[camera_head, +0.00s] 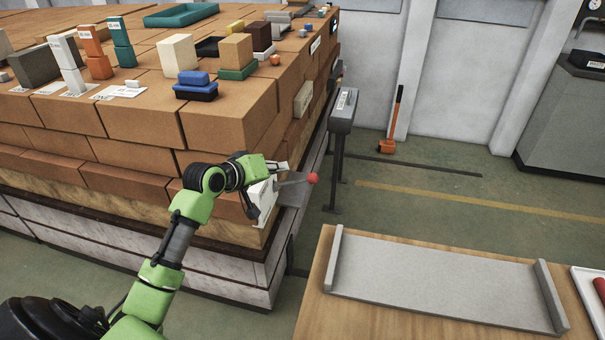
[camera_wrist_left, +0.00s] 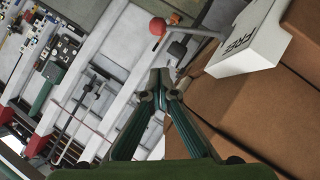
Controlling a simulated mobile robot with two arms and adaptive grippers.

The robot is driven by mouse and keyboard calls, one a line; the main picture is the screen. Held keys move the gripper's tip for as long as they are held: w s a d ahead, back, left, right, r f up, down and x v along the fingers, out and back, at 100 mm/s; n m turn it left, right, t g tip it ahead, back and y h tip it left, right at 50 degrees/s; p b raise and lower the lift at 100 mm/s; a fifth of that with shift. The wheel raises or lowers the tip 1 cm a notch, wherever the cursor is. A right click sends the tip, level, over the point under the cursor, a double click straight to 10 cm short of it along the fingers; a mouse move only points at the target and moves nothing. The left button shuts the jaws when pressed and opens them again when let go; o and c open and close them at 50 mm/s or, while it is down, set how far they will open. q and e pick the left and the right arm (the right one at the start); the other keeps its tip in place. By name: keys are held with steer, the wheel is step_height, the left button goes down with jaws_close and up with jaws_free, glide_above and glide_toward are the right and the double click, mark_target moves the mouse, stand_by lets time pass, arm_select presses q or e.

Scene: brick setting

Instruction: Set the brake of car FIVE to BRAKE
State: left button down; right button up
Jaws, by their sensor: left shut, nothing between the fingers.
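A white brake box (camera_head: 262,198) sits on the near corner of the brick-loaded car (camera_head: 230,230). A grey lever with a red ball knob (camera_head: 313,178) sticks out from it to the right. In the left wrist view the box (camera_wrist_left: 245,55) bears the word FREE, and the red knob (camera_wrist_left: 157,26) is beyond the fingertips. My left gripper (camera_head: 284,166) is beside the box, just above the lever in the head view. Its fingers (camera_wrist_left: 164,76) are shut and empty, apart from the knob. I cannot read a car number here. My right gripper is not in view.
Stacked bricks (camera_head: 232,115) fill the car, with small blocks on top. A grey post box (camera_head: 343,108) stands beyond the knob. A wooden table (camera_head: 312,310) with a grey tray (camera_head: 435,280) is at front right. Green floor lies between.

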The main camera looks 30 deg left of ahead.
arm_select(q)
steer(key=w+d+f, duration=0.2)
steer(key=w+f, duration=0.4)
steer(key=w, duration=0.1)
steer(key=shift+w+d+f, duration=0.15)
steer(key=shift+w+d, duration=0.05)
steer(key=shift+d, duration=0.2)
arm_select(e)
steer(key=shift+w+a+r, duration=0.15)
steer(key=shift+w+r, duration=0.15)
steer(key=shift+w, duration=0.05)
arm_select(q)
steer(key=shift+p, duration=0.3)
